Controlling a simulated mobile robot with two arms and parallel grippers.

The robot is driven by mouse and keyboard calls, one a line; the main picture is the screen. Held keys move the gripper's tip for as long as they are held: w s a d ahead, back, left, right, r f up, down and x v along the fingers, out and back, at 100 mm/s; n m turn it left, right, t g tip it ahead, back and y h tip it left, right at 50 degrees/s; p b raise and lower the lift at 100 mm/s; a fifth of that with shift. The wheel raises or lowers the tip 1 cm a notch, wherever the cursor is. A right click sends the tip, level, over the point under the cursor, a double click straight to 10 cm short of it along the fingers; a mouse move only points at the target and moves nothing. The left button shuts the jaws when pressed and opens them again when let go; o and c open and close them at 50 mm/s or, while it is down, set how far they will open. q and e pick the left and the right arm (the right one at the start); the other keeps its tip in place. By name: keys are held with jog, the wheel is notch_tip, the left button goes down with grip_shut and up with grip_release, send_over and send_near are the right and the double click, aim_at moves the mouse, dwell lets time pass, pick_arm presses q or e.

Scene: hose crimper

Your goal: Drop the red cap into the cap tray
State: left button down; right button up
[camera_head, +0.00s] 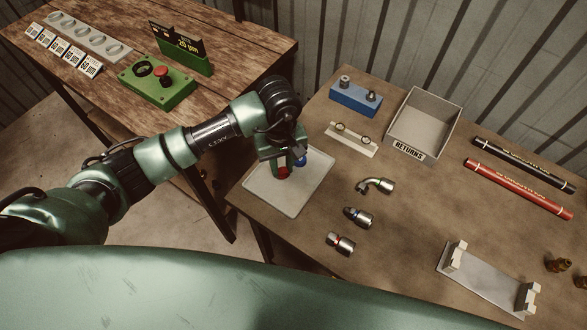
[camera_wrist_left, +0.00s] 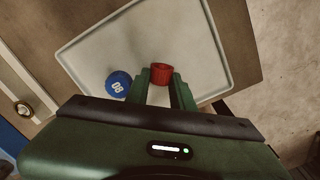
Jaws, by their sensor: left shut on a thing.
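The red cap (camera_head: 282,173) is between the fingers of my left gripper (camera_head: 283,167), over the cap tray. The left wrist view shows the red cap (camera_wrist_left: 161,73) at the fingertips of my left gripper (camera_wrist_left: 160,82), which is shut on it. The cap tray (camera_head: 262,197) is a flat whitish tray with a low rim; it also fills much of the left wrist view (camera_wrist_left: 205,60). A blue cap (camera_wrist_left: 118,82) with white marking is in the tray beside the gripper; it shows partly in the head view (camera_head: 300,160). The height of the red cap above the tray is hard to tell. My right gripper is not in view.
Three metal hose fittings (camera_head: 358,217) lie right of the tray. Black and red hoses (camera_head: 520,188) and a white cradle (camera_head: 485,283) lie at the right.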

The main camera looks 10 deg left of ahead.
pick_arm(q)
jog(key=c, duration=1.1)
grip_release()
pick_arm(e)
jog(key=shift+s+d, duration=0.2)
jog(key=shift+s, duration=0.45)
pick_arm(q)
jog(key=shift+r, duration=0.1)
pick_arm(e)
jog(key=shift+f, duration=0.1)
pick_arm(q)
notch_tip(320, 180, up, 7)
jog(key=shift+w+f+b, duration=0.1)
jog(key=shift+b, duration=1.1)
jog(key=shift+r, duration=0.4)
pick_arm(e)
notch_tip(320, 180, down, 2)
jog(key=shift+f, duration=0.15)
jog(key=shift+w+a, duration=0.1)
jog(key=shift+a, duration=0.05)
